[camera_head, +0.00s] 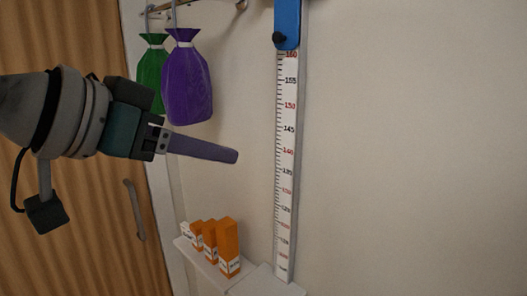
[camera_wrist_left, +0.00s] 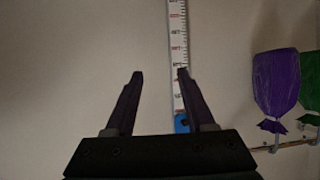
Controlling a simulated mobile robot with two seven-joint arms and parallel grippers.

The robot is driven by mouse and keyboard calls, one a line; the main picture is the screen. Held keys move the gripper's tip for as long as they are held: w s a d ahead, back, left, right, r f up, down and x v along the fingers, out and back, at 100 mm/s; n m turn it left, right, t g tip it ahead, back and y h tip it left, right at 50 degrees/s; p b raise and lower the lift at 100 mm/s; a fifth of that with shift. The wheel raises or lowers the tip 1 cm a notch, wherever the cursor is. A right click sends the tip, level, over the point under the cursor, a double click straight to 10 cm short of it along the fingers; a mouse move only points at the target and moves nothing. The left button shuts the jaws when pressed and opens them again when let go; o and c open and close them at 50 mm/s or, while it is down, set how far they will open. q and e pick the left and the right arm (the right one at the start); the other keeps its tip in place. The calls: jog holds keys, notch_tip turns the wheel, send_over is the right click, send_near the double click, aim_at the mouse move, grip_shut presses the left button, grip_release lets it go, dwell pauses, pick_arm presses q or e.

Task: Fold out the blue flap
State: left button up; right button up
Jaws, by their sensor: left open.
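The blue flap (camera_head: 288,20) is at the top of the white measuring scale (camera_head: 287,160) on the wall, cut off by the upper edge of the head view. It has a dark round knob (camera_head: 279,38) at its lower left. My left gripper (camera_head: 236,156) is to the left of the scale and lower than the flap, apart from both. In the left wrist view my left gripper (camera_wrist_left: 160,74) is open, with nothing between its fingers. Part of the blue flap (camera_wrist_left: 181,123) shows beside the right-hand finger, which covers some of it. My right gripper does not show.
A purple bag (camera_head: 187,82) and a green bag (camera_head: 151,70) hang from a rail above my left gripper. Several orange-and-white boxes (camera_head: 228,245) stand on a low white shelf (camera_head: 208,268). A wooden door (camera_head: 100,200) is at the left. The wall right of the scale is bare.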

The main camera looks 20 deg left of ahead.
pick_arm(q)
jog(key=shift+s+d+f, duration=0.1)
jog(key=shift+s+f, duration=0.15)
jog(key=shift+s, duration=0.05)
